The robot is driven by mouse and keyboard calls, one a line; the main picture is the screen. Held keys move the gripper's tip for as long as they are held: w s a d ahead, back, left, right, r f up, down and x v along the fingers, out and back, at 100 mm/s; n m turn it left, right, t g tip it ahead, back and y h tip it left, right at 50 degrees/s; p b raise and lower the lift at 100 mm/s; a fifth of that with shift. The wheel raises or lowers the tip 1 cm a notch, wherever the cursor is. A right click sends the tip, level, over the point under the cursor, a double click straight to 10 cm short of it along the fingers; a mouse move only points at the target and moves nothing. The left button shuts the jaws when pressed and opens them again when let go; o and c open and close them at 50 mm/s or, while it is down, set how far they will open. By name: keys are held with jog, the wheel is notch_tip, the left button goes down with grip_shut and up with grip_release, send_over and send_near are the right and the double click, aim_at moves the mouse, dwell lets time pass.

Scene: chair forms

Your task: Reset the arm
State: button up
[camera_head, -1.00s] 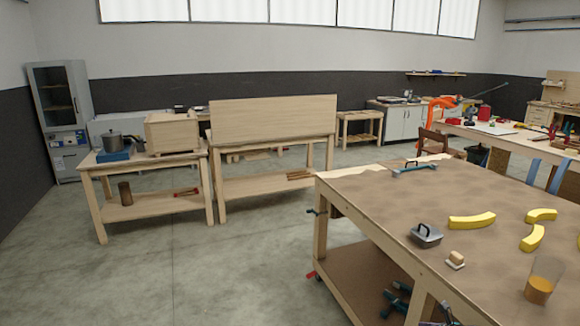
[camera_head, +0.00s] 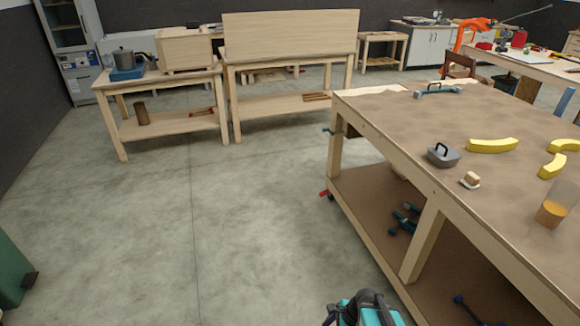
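My gripper and arm cannot be made out in the head view. A teal and black object (camera_head: 368,310) is cut off by the bottom edge, just left of the near workbench's lower shelf. I cannot tell what it is. The near workbench (camera_head: 390,113) fills the right side, with a brown top and a lower shelf.
A wooden table (camera_head: 100,88) stands at the back left. A green object (camera_head: 12,270) is at lower left. The concrete floor between is clear.

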jog(key=s+a+f+n+g+h, duration=0.1)
jog(key=s+f+n+g, duration=0.1)
jog(key=s+f+n, duration=0.3)
jog(key=s+f+n+g+h, duration=0.1)
jog(key=s+n, duration=0.1)
jog(key=s, duration=0.4)
jog(key=s+d+n+g+h, duration=0.2)
jog(key=s+d+n, duration=0.3)
jog(key=n, duration=0.7)
jog(key=shift+s+r+h+b, duration=0.3)
jog(key=shift+s+h+b, duration=0.05)
jog(key=shift+s+h, duration=0.1)
